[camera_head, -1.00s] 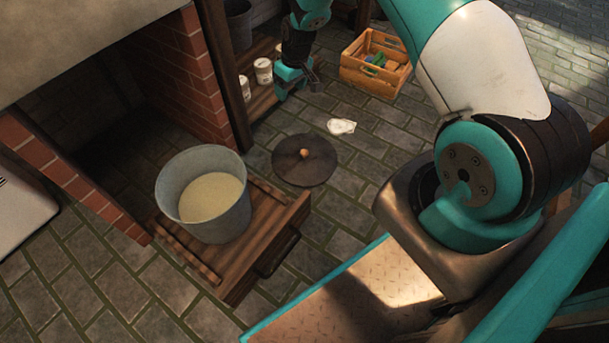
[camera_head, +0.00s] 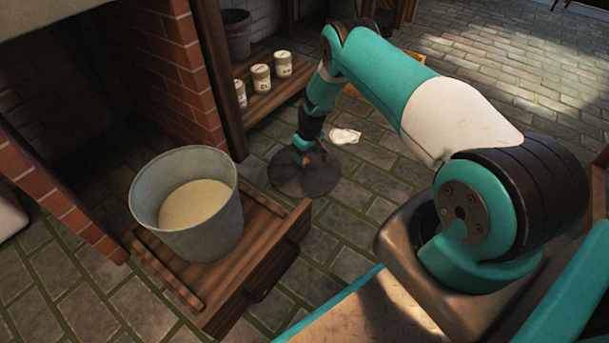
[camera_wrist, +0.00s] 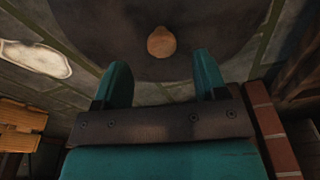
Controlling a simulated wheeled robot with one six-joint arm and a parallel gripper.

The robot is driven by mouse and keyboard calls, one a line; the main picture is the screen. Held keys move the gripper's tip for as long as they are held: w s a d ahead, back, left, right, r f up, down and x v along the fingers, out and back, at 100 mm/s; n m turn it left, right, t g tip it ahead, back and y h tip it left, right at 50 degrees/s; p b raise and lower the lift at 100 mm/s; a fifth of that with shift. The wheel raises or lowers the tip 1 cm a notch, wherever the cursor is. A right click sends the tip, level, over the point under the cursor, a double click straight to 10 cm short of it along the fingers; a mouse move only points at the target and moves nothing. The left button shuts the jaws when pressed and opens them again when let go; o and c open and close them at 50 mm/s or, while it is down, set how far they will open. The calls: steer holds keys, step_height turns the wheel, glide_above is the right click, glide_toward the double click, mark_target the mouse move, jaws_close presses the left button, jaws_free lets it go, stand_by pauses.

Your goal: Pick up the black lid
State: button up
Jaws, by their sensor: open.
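The black lid (camera_head: 318,184) is a dark round disc lying flat on the stone floor, to the right of the wooden platform. Its round wooden knob (camera_wrist: 161,42) shows in the wrist view, just beyond the fingertips and roughly centred between them. My gripper (camera_wrist: 161,72) is open and empty, with two teal fingers apart. In the head view, my gripper (camera_head: 304,158) is low over the lid and hides part of it. The lid's dark surface (camera_wrist: 110,25) fills the upper middle of the wrist view. I cannot tell the exact height of the fingers above it.
A grey bucket (camera_head: 225,225) of pale grainy contents stands on a wooden platform (camera_head: 277,225) left of the lid. A white cloth-like item (camera_head: 345,136) lies on the floor behind the lid. Jars (camera_head: 261,78) stand on a low shelf. A wooden crate (camera_wrist: 20,128) shows in the wrist view.

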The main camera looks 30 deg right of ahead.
mark_target(305, 161)
steer(key=f+b, duration=0.1)
steer(key=f, duration=0.1)
steer(key=f+b, duration=0.3)
steer(key=f, duration=0.1)
steer(key=shift+w+a+b, duration=0.2)
steer(key=shift+w+b, duration=0.15)
steer(key=shift+w, duration=0.05)
steer(key=shift+r, duration=0.2)
steer(key=shift+c, duration=0.5)
steer(key=c, duration=1.1)
